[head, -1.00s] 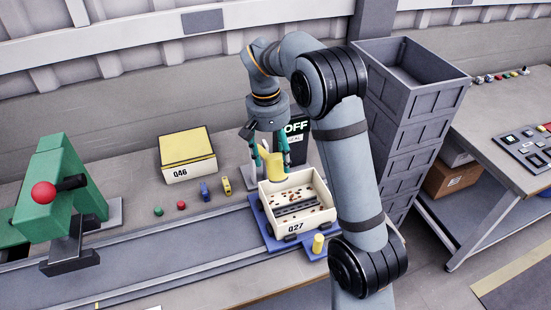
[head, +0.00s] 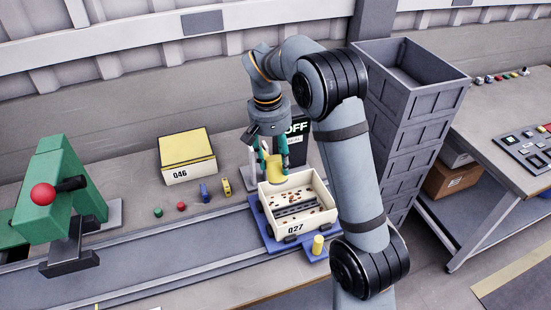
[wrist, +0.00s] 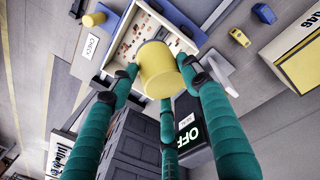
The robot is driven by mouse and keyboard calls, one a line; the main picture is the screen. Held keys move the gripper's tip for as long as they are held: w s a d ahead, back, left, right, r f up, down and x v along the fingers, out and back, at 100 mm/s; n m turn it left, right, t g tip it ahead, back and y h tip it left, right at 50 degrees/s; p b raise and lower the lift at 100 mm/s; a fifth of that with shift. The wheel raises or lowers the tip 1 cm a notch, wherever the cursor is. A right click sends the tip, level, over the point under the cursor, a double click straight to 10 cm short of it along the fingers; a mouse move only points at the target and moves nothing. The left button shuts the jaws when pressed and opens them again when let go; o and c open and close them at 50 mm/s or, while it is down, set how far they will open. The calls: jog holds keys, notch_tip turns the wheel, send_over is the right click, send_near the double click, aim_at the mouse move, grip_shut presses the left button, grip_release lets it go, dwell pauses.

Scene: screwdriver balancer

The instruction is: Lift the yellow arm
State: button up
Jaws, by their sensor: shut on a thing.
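A yellow cylinder-shaped piece (head: 276,172), seemingly the yellow arm, is just behind the cream bin 027 (head: 297,229). My gripper (head: 272,163) has its green fingers around this piece and is shut on it. In the wrist view, the yellow piece (wrist: 159,70) sits between the three green fingers and covers part of the bin. A grey bar (wrist: 218,74) shows beside it. How the yellow piece is mounted is hidden.
The bin stands on a blue carrier (head: 262,225) with a small yellow post (head: 318,244). A dark OFF display (head: 299,143) is close behind my gripper. Box 046 (head: 187,156), small coloured parts and a green machine (head: 60,200) stand left; a grey crate stack (head: 405,110) stands right.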

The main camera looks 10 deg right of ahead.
jog(key=shift+a, duration=0.2)
jog(key=c, duration=0.6)
grip_shut()
